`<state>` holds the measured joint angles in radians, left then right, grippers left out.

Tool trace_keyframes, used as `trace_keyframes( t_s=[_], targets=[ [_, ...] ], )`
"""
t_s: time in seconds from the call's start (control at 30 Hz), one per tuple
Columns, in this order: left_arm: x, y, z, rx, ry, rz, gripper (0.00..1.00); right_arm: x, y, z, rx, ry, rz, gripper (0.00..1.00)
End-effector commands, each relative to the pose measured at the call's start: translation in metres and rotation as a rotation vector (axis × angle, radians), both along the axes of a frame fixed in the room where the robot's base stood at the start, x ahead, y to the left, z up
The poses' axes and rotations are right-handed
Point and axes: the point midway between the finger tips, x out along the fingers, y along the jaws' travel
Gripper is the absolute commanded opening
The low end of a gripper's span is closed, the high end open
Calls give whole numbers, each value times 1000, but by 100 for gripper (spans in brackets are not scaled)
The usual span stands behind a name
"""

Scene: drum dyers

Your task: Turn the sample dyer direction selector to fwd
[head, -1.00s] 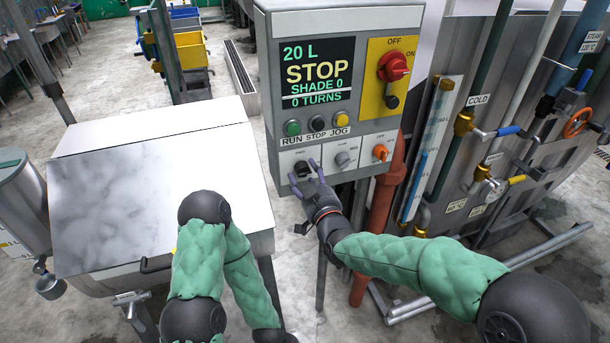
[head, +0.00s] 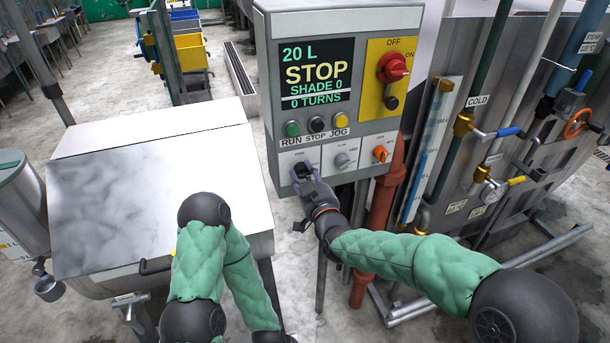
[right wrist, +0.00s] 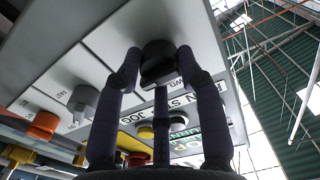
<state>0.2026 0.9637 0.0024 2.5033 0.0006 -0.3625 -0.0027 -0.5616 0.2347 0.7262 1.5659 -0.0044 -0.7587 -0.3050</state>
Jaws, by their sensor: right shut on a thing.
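The sample dyer's grey control box (head: 290,20) has a screen (head: 317,75) reading 20 L, STOP, SHADE 0, 0 TURNS. The dark direction selector knob (right wrist: 158,60) is at the left end of the lower knob row. My right gripper (head: 304,174) is at that knob; in the right wrist view its fingers (right wrist: 157,72) are shut around the knob's sides. The gripper covers much of the knob in the head view, and I cannot read which mark it points to. My left arm is low at the left in the head view, its gripper not visible.
To the right on the lower row are a grey knob (head: 343,160) and an orange knob (head: 380,154). Green (head: 292,128), black and yellow buttons sit above. A red switch (head: 393,67) is on a yellow plate. Pipes and valves stand at the right.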

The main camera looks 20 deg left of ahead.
Motion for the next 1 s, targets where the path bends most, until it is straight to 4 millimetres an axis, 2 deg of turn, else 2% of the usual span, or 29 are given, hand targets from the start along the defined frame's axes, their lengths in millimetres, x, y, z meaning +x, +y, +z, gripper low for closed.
trace_keyframes(
  t_s=[0.03, 0.57, 0.77, 1.0],
  targets=[
    [0, 0, 0, 0, 0, 0, 0, 0, 1, 4, -1, -11, 0, 6],
    [0, 0, -4, 0, 0, 0, 0, 1, 1, 8, -63, -62, 0, 5],
    [0, 0, -8, 0, 0, 0, 0, 1, 1, 8, -151, -124, -2, 5],
    [0, 0, -13, 0, 0, 0, 0, 0, 2, 10, -330, -250, -4, 5]
  ],
)
